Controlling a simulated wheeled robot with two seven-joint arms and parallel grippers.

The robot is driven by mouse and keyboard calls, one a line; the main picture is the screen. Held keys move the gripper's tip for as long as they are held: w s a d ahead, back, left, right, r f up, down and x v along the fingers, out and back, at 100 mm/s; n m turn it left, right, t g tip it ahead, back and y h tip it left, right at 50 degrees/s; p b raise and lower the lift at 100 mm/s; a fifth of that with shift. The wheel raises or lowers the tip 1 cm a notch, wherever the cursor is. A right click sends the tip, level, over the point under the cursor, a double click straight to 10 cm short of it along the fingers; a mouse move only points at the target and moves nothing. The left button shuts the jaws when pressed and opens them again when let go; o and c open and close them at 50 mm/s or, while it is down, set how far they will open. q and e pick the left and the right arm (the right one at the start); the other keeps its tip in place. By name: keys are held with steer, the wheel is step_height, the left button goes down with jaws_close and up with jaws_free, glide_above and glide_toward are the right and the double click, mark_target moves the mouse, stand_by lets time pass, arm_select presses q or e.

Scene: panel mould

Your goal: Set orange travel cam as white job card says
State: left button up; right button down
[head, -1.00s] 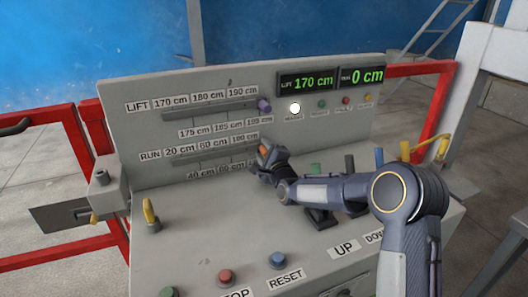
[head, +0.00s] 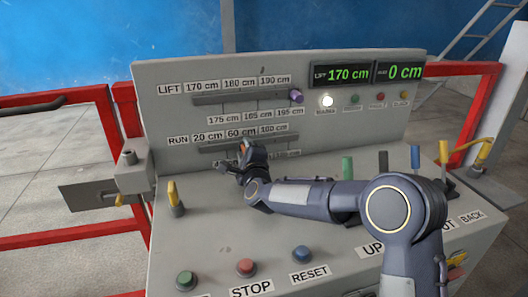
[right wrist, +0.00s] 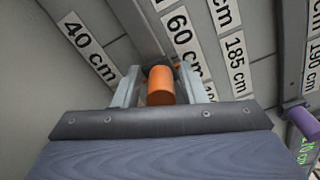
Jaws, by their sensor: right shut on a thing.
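The orange travel cam (right wrist: 160,86) sits on the RUN rail (head: 215,146). My right gripper (head: 243,152) is shut on it, with one finger on each side in the right wrist view. In the head view the cam is mostly hidden by the gripper and stands just below the 60 cm label (head: 241,132). In the right wrist view the 40 cm label (right wrist: 90,50) lies to its left and the 60 cm label (right wrist: 183,38) just above and right. I see no white job card. My left gripper is not in view.
The purple cam (head: 296,96) is at the right end of the LIFT rail (head: 230,97). The LIFT display (head: 342,73) reads 170 cm and the RUN display (head: 400,71) reads 0 cm. Levers (head: 383,163) and push buttons (head: 245,268) stand on the desk.

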steer(key=shift+a, duration=0.15)
steer(key=c, duration=1.2)
jaws_free()
steer(key=shift+r, duration=0.1)
steer(key=shift+c, duration=0.2)
steer(key=s, duration=0.2)
steer(key=s+d+b, duration=0.1)
steer(key=s, duration=0.2)
steer(key=s+b, duration=0.1)
steer(key=s, duration=0.1)
steer(key=shift+s+d, duration=0.25)
steer(key=shift+s, duration=0.15)
steer(key=shift+d, duration=0.1)
